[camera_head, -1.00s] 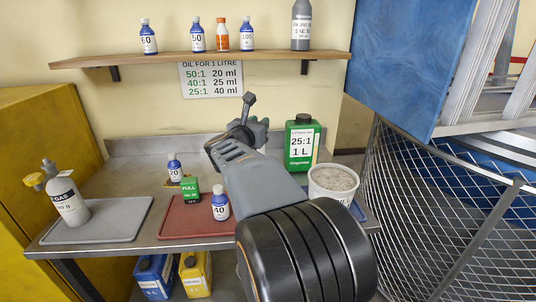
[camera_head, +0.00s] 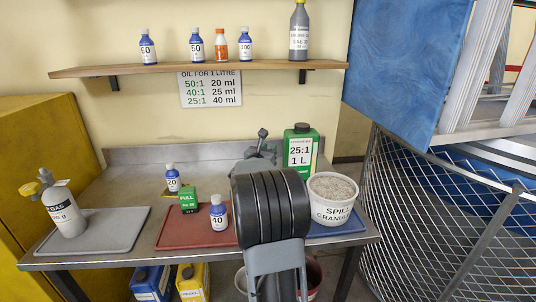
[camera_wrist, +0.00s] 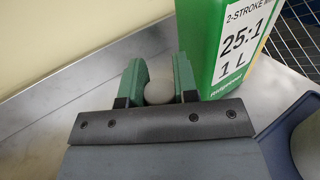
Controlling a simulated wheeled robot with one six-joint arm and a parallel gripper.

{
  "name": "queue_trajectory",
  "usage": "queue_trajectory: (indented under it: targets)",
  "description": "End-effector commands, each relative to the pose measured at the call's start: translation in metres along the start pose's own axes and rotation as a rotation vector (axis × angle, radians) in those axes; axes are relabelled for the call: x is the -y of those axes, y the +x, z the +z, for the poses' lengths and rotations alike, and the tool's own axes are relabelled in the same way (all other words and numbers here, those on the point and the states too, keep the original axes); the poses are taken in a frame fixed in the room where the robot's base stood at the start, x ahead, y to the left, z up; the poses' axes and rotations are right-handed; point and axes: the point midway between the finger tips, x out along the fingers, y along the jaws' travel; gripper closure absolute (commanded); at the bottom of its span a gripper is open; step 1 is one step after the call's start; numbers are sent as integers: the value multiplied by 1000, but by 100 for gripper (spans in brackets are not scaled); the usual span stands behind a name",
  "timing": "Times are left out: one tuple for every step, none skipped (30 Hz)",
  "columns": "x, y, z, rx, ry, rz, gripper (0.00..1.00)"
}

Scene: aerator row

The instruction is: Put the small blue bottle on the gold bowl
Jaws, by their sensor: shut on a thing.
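My gripper (camera_wrist: 157,68) shows in the wrist view with its green fingers shut on a pale, round-topped thing (camera_wrist: 158,92). Only its top shows, so I cannot tell whether it is a small blue bottle. My gripper is over the metal bench, left of the green 25:1 jug (camera_wrist: 235,45). In the head view my arm hides most of the gripper and what it holds. A blue bottle marked 20 (camera_head: 172,179) stands upright at a small gold-yellow patch (camera_head: 166,193). A blue bottle marked 40 (camera_head: 218,215) stands on a red tray (camera_head: 180,237). I cannot make out a gold bowl.
A grey tray (camera_head: 110,238) holds a gas bottle (camera_head: 64,210). A white granule tub (camera_head: 331,202) stands right of my arm. The shelf (camera_head: 200,68) carries several bottles. A wire cage (camera_head: 440,220) borders the right.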

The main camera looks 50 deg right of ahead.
Motion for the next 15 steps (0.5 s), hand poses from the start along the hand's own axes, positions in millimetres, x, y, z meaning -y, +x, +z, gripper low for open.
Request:
queue_trajectory:
  targets:
    - [0,0,-5,0,-1,0,100]
    - [0,0,-7,0,-1,0,100]
    - [0,0,-9,0,-1,1,100]
    - [0,0,-9,0,0,1,100]
    - [0,0,-10,1,0,1,100]
    - [0,0,-10,1,1,1,100]
    - [0,-1,-9,1,1,1,100]
    - [0,-1,-9,1,1,1,100]
    - [0,-1,-9,1,1,1,100]
    - [0,-1,-9,1,1,1,100]
    - [0,-1,-9,1,1,1,100]
    - [0,-1,-10,1,1,1,100]
    - [0,-1,-10,1,1,1,100]
    - [0,-1,-11,1,1,1,100]
    - [0,-1,-12,1,1,1,100]
